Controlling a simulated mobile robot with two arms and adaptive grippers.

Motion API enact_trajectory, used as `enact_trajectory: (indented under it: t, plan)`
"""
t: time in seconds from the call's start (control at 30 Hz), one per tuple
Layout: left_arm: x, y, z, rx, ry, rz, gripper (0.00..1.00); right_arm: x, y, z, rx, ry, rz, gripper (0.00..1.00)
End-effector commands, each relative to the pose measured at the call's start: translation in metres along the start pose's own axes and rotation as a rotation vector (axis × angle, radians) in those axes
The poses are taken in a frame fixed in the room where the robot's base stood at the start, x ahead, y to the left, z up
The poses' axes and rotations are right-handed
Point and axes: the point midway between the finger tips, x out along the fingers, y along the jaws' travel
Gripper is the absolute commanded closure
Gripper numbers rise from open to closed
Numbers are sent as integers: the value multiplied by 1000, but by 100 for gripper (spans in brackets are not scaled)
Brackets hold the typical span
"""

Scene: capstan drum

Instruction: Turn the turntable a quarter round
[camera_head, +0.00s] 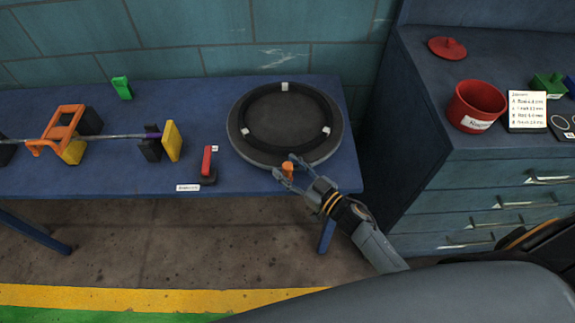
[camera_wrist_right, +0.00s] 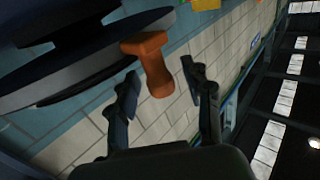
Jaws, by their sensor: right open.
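The turntable (camera_head: 240,140) is a dark round disc with a black ring and several white marks on it, at the right end of the blue table. An orange knob (camera_head: 287,169) stands at its front edge; it also shows in the right wrist view (camera_wrist_right: 152,66), beside the dark disc (camera_wrist_right: 60,75). My right gripper (camera_head: 286,173) is at the knob, with its fingers spread on either side in the head view. In the right wrist view the open fingers (camera_wrist_right: 160,82) show the knob between and slightly beyond their tips; contact cannot be told. My left gripper is not in view.
The blue table (camera_head: 120,180) holds a red-handled lever (camera_head: 207,163), an orange bracket (camera_head: 57,130) on a rod, yellow blocks and a green piece (camera_head: 122,88). A blue drawer cabinet (camera_head: 470,190) with a red pot (camera_head: 475,105) stands to the right.

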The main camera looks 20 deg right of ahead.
Motion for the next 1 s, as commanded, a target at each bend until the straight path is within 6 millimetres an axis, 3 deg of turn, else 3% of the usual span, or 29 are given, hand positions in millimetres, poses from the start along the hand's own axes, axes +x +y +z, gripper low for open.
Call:
enact_trajectory:
  t: [0.37,0.6,0.63,1.0]
  plan:
    - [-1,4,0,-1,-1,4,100,7,0,0,1,0,0,50]
    - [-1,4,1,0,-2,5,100,6,0,0,0,0,0,97]
    - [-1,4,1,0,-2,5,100,6,0,0,0,0,0,100]
    - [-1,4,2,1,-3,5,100,5,2,0,-2,0,-11,100]
